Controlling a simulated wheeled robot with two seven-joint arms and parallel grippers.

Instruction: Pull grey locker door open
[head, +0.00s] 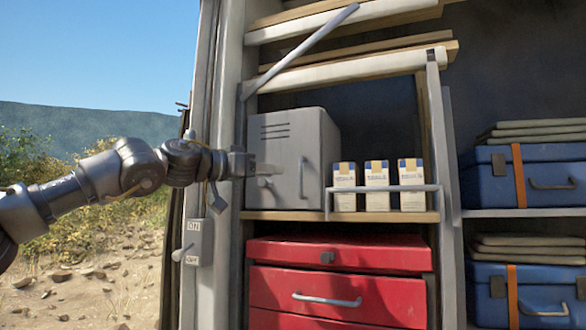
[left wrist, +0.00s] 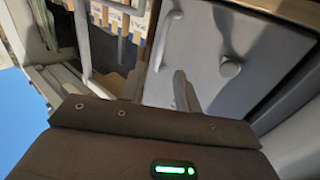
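The grey locker (head: 322,135) stands on a shelf with its door shut. The door has vent slots at the top, a vertical bar handle (head: 301,178) toward its right side and a round knob at its lower left. In the left wrist view the door (left wrist: 212,45), the handle (left wrist: 165,38) and the knob (left wrist: 230,70) show ahead of the fingers. My left gripper (head: 268,170) is in front of the door, left of the handle and apart from it. Its fingers (left wrist: 158,90) are spread with nothing between them. My right gripper is out of view.
White-and-yellow cartons (head: 376,183) stand right of the locker behind a rail (head: 390,188). A red drawer cabinet (head: 350,290) is below. Blue cases (head: 545,185) sit on shelves at right. An upright post (head: 222,100) stands close to my left arm.

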